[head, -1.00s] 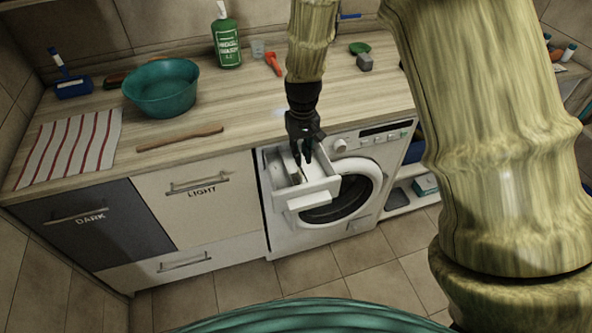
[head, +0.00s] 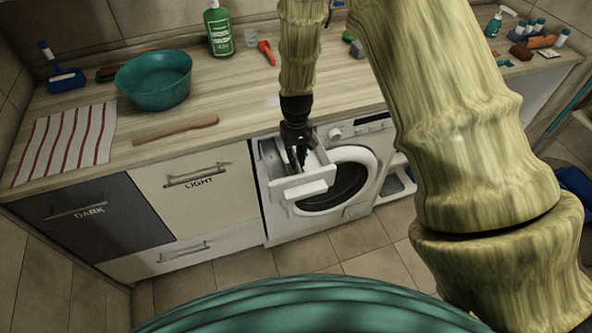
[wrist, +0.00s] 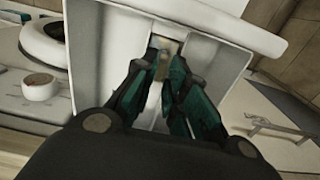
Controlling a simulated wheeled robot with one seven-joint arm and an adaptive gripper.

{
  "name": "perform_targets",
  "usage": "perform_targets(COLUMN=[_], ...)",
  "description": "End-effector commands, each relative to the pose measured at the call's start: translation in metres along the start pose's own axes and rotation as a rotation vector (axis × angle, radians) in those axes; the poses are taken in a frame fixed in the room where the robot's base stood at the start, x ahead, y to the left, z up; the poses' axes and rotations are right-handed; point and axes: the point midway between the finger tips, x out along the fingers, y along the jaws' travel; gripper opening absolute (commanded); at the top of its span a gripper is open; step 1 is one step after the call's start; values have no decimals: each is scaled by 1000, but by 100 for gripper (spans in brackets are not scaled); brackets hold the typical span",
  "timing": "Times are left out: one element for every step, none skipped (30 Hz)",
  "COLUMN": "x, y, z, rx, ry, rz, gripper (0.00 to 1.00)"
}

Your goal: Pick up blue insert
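I cannot make out a blue insert in either view. My gripper (head: 297,160) points down into the pulled-out white detergent drawer (head: 305,190) of the washing machine. In the wrist view, the two dark fingers with teal sides (wrist: 164,58) reach between the walls of the drawer (wrist: 235,25). Their tips are close together with a narrow gap. A small beige patch shows at the gap and a pale strip lies behind it. I cannot tell whether the fingers grip anything. The gripper and drawer walls hide most of the drawer's inside.
The washing machine's round door (head: 337,186) is beside the drawer. On the counter are a teal basin (head: 155,80), a wooden stick (head: 175,130), a striped cloth (head: 66,143) and a green bottle (head: 218,32). The floor in front is clear.

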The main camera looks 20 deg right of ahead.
Motion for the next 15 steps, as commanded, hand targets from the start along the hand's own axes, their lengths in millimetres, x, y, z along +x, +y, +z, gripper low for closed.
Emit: perform_targets(x=[3, 6, 9, 12, 14, 18, 22, 24, 28, 30, 32, 34, 36, 37, 38], y=[0, 0, -1, -1, -1, -1, -1, -1, -1, -1, -1, -1, -1, -1, -1], z=[1, 1, 0, 0, 1, 0, 0, 0, 0, 0, 0, 0, 0, 0, 0], rx=[0, 0, -1, -1, -1, 0, 0, 0, 0, 0, 0, 0, 0, 0, 0], ry=[-3, -2, -2, -2, -3, -3, -2, -1, -1, -1, -1, -1, -1, -1, -1], rz=[0, 0, 0, 0, 0, 0, 0, 0, 0, 0, 0, 0, 0, 0, 0], gripper=[14, 14, 14, 14, 14, 14, 14, 14, 14, 14, 14, 14, 14, 14, 14])
